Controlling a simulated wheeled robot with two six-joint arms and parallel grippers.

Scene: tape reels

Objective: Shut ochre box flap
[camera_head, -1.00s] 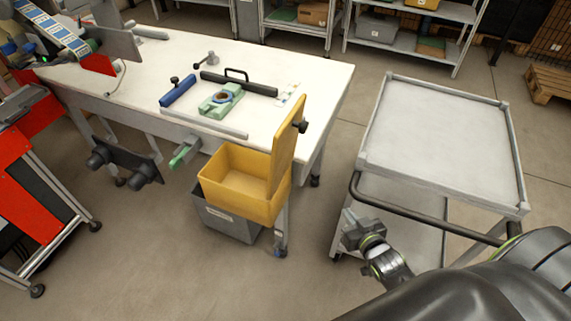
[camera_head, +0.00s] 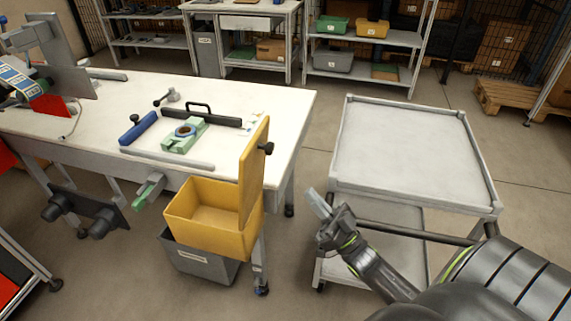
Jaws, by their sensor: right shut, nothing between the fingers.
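The ochre box (camera_head: 213,233) hangs at the front right corner of the workbench and is open at the top, its inside empty as far as I see. Its ochre flap (camera_head: 252,178) stands upright along the box's right side, with a dark knob (camera_head: 265,148) on its outer face. My right gripper (camera_head: 319,203) is shut and empty. It is to the right of the flap, with a clear gap between them in the picture, in front of the trolley. My left gripper is not in view.
A grey bin (camera_head: 197,262) is beneath the ochre box. The grey trolley (camera_head: 405,190) stands close behind my right arm. The workbench (camera_head: 245,100) carries a green fixture (camera_head: 184,134) and a blue bar (camera_head: 138,128). Open floor lies between bench and trolley.

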